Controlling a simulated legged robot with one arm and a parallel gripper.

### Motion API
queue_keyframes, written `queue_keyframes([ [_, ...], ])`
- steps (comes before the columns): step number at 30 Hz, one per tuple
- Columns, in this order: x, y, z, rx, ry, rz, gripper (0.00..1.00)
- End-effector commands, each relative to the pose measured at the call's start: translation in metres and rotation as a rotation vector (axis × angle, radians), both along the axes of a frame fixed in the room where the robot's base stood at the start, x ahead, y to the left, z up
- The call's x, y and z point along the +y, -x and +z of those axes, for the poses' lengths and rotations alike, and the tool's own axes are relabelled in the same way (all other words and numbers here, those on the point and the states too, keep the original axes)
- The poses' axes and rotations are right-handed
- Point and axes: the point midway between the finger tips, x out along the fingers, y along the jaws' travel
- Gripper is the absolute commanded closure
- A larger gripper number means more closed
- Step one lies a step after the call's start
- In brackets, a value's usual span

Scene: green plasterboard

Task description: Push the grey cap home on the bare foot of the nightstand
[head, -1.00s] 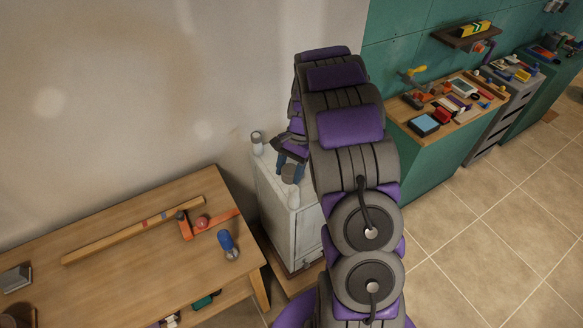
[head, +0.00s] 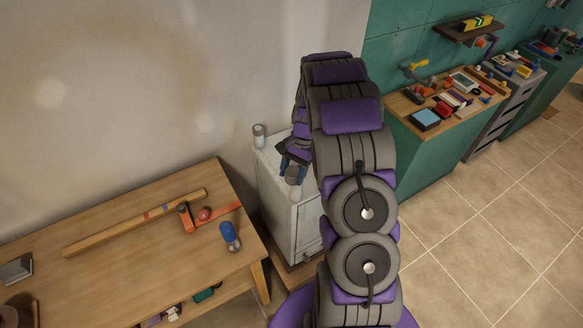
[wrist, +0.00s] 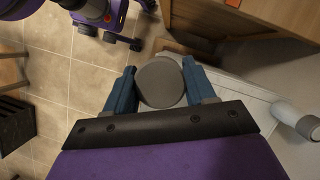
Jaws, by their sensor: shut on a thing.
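The white nightstand (head: 296,222) stands upside down beside the bench, its feet pointing up. My gripper (head: 288,165) is over its front corner, shut on the grey cap (head: 293,174). In the wrist view, the cap (wrist: 160,82) is a round grey disc between the blue fingers of my gripper (wrist: 161,84). The cap is at the bare foot's place in the head view; the foot is mostly hidden, and I cannot tell how deep the cap sits. Another foot (head: 259,137), white with a grey end, stands at the back corner and also shows in the wrist view (wrist: 295,118).
A green cabinet (head: 430,165) with tools stands at right. The tiled floor (head: 500,230) at right is open.

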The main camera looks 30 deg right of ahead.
Motion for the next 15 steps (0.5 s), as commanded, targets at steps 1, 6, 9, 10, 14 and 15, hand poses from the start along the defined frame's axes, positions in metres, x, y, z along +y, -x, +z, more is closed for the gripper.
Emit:
queue_keyframes([
  [1, -0.002, 0.000, -0.006, 0.001, -0.003, -0.001, 0.74],
  [6, -0.004, 0.000, -0.005, -0.002, -0.004, -0.002, 0.74],
  [9, 0.000, 0.000, -0.005, -0.001, 0.001, -0.001, 0.74],
  [10, 0.001, 0.000, -0.005, -0.001, 0.001, -0.001, 0.74],
  [14, 0.008, 0.000, -0.004, -0.002, 0.007, -0.001, 0.74],
  [15, 0.010, 0.000, -0.004, -0.003, 0.009, -0.001, 0.74],
])
